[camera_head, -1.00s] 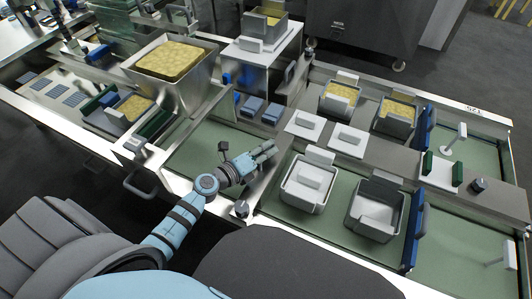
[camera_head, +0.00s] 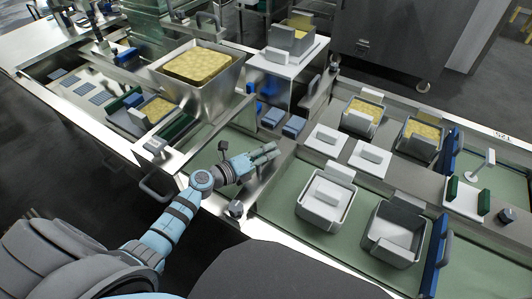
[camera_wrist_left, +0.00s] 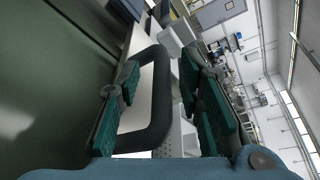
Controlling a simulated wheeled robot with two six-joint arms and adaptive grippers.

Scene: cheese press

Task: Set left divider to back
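My left gripper (camera_head: 277,151) is stretched out over the green belt, left of the upright steel plate (camera_head: 268,181) that parts the two belt sections. In the left wrist view, my left gripper (camera_wrist_left: 160,108) is open, with its green finger pads apart. A dark loop handle (camera_wrist_left: 158,75) lies between the fingers; I see no clear grip on it. I cannot tell which part carries this handle, nor say for certain which part is the left divider. Two blue dividers with grey handles, the back one (camera_head: 452,151) and the front one (camera_head: 435,258), stand at the right.
A steel hopper (camera_head: 228,82) full of yellow curd stands behind my left arm. Blue blocks (camera_head: 293,127) lie behind the gripper. The left belt (camera_head: 205,158) is largely bare around my gripper.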

